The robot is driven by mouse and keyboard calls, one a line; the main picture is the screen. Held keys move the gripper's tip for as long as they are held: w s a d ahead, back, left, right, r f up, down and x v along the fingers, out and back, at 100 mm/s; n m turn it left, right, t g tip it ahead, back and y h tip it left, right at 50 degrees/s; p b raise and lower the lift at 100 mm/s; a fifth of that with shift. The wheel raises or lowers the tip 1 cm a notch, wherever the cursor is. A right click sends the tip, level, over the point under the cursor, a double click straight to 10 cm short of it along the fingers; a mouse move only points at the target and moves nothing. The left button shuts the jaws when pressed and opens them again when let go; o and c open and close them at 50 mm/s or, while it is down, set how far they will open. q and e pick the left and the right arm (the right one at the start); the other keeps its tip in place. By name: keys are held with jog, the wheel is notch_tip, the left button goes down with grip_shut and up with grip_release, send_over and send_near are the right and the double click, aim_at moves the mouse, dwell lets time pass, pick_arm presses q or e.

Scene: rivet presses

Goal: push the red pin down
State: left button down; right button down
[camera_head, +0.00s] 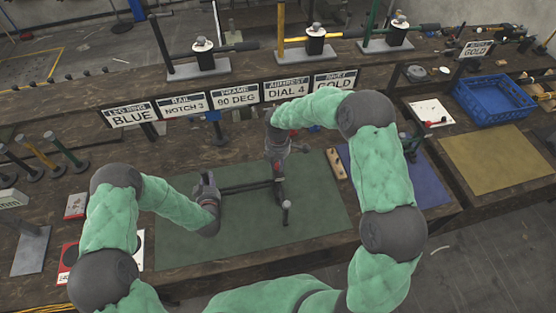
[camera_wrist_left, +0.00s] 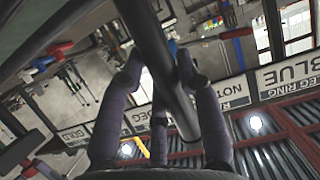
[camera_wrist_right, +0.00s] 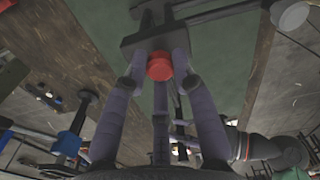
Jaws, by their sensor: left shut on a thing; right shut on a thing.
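The red pin (camera_wrist_right: 159,66) shows as a round red head against a dark block (camera_wrist_right: 150,40) in the right wrist view. My right gripper (camera_head: 277,165) is over the middle of the green mat, its fingers (camera_wrist_right: 160,60) closed around the red pin. My left gripper (camera_head: 208,187) is shut on a dark bar (camera_head: 245,187), on the left of the mat. This bar crosses between the fingers in the left wrist view (camera_wrist_left: 160,65). A grey-white knob (camera_head: 287,204) sits at the near end of the dark frame.
The green mat (camera_head: 180,250) has free room in front. A row of signs (camera_head: 237,97) stands behind it, with several lever presses (camera_head: 316,40) further back. A wooden strip (camera_head: 335,165) and a blue mat (camera_head: 425,185) lie right, near a blue crate (camera_head: 490,98).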

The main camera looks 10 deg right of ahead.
pick_arm(q)
jog(key=shift+r, duration=0.1)
pick_arm(e)
jog(key=c, duration=1.4)
grip_release()
jog(key=shift+s+f, duration=0.1)
jog(key=shift+f, duration=0.05)
pick_arm(q)
jog(key=shift+w, duration=0.1)
pick_arm(e)
jog(key=o, duration=0.4)
notch_tip(320, 180, up, 12)
pick_arm(q)
jog(key=c, duration=0.8)
grip_release()
